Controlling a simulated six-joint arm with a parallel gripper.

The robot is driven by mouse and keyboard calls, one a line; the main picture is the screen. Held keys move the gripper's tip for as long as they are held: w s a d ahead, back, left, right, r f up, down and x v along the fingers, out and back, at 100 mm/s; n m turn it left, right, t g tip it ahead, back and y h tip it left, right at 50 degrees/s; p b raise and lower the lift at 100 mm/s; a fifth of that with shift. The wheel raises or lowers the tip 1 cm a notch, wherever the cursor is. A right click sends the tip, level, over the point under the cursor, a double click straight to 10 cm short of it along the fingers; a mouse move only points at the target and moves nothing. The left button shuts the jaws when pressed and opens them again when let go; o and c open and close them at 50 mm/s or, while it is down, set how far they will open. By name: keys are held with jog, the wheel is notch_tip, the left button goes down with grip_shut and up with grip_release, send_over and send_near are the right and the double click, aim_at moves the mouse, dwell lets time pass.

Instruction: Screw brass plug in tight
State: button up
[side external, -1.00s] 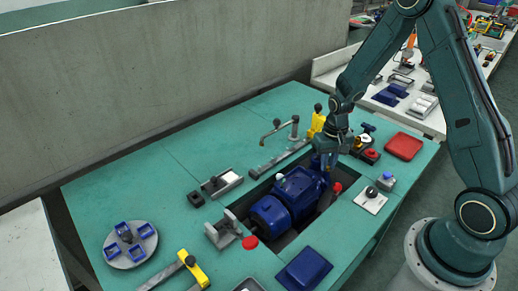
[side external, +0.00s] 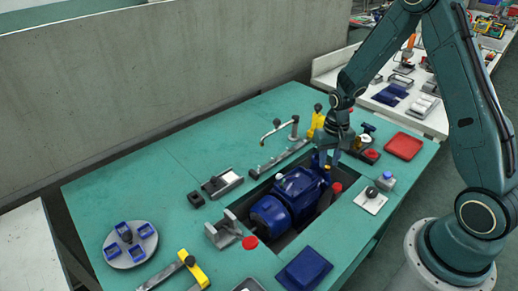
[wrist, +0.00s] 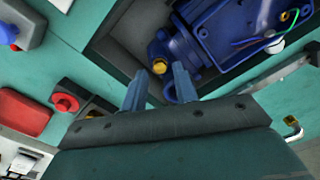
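The brass plug (wrist: 159,66) has a hex head and sits at the end of the blue pump (wrist: 205,35), which lies in the table's recess. In the side view the blue pump (side external: 290,195) is seen whole, with a small brass spot below my gripper (side external: 328,153). In the wrist view my gripper (wrist: 158,74) has its two fingers apart, with the plug's head showing between and just beyond the tips. The fingers do not appear to touch it. The plug's thread is hidden, so how deep it sits cannot be told.
The recess walls (wrist: 120,45) are close around the pump. A red tray (side external: 404,146) and a yellow-handled tool (side external: 317,122) stand near my gripper. A white plate with a black knob (side external: 371,198) is at right. The table's left middle (side external: 140,190) is clear.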

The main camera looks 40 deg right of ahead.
jog(key=shift+r, duration=1.6)
jog(key=shift+r, duration=0.1)
jog(key=n, duration=0.3)
jog(key=r+n, duration=0.1)
jog(key=n, duration=0.2)
jog(key=shift+r, duration=0.1)
jog(key=n, duration=0.3)
jog(key=r+n, duration=0.1)
jog(key=n, duration=0.2)
jog(key=shift+f, duration=0.1)
jog(key=shift+f, duration=3.35)
